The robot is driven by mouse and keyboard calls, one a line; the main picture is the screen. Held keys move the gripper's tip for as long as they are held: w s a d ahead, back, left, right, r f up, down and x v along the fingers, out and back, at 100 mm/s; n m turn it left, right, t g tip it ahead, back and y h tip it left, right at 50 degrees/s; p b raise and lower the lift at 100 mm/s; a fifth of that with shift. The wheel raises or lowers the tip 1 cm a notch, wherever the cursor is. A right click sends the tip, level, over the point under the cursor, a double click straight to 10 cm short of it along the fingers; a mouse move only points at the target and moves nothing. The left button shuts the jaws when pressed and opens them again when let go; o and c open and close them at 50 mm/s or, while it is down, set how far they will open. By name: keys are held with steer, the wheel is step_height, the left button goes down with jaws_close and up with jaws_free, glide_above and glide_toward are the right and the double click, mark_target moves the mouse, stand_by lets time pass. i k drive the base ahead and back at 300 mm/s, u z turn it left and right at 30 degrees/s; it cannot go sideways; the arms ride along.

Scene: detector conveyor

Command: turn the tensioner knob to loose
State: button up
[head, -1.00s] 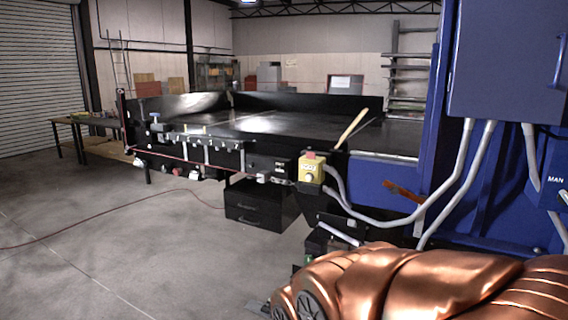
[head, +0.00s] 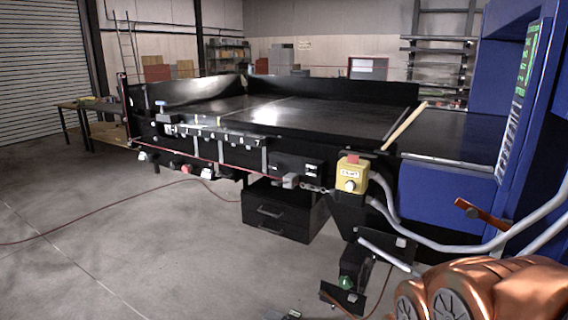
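The black detector conveyor (head: 300,153) stretches across the middle of the head view. A small handle with a pale blue top (head: 160,104) stands at its far left end; I cannot tell whether it is the tensioner knob. Along the front side are several small fittings, including a red one (head: 186,169) under the frame, too small to make out. No knob marked as the tensioner can be read, and its setting cannot be told. My gripper is not in view.
A yellow control box (head: 352,176) with a pale round button hangs at the conveyor's front right, with grey conduits beside it. A blue cabinet (head: 540,110) stands at right. Black drawers (head: 284,212) sit underneath. A cable crosses the floor (head: 110,255), which is open at front left.

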mark_target(276, 165)
steer(key=u, duration=0.2)
steer(key=i, duration=0.6)
steer(key=u, duration=1)
steer(key=i, duration=0.45)
steer(key=u, duration=0.55)
